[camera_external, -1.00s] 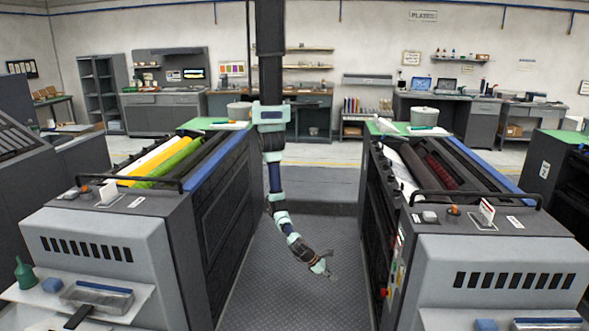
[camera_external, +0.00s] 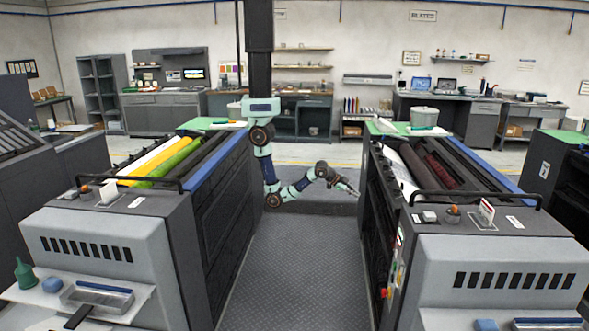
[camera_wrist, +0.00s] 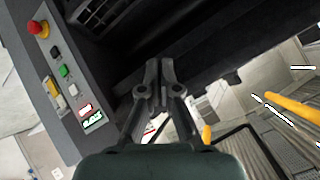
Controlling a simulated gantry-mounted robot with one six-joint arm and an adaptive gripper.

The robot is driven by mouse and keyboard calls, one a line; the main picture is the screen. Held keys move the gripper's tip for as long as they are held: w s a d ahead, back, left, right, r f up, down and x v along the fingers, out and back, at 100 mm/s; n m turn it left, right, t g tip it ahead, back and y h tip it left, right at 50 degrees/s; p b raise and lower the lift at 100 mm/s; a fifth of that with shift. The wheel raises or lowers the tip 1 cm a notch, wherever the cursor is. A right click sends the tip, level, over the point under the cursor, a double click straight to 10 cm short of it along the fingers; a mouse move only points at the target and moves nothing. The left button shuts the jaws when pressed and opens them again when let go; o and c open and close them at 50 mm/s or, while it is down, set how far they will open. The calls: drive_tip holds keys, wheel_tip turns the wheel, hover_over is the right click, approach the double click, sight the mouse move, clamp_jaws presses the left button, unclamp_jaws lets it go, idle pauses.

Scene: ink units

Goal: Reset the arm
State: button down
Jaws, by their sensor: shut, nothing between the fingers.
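My arm hangs from its column between two printing units and bends to the right near its lower end. My gripper (camera_external: 354,191) is close to the inner side of the right printing unit (camera_external: 480,255), above the walkway. In the wrist view my gripper (camera_wrist: 160,66) is shut, its fingertips together with nothing between them. A dark machine surface lies beyond the fingertips there. A control panel (camera_wrist: 60,80) with a red knob and several buttons shows at the left of the wrist view.
The left printing unit (camera_external: 95,248) with yellow and green rollers stands left of my arm. The grey walkway floor (camera_external: 295,260) between the units is clear. Benches and shelves line the back wall. Yellow rails (camera_wrist: 295,108) show at the right of the wrist view.

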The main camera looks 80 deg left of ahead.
drive_tip(key=s+a+r+n+t+y+p, duration=0.1)
drive_tip(key=s+a+r+n+t, duration=0.15)
drive_tip(key=a+r+n, duration=0.75)
wheel_tip(320, 180, up, 38)
drive_tip(key=a+m+p, duration=0.1)
drive_tip(key=p, duration=3.6)
drive_tip(key=shift+r+p, duration=0.2)
drive_tip(key=shift+p, duration=0.2)
drive_tip(key=shift+a, duration=0.1)
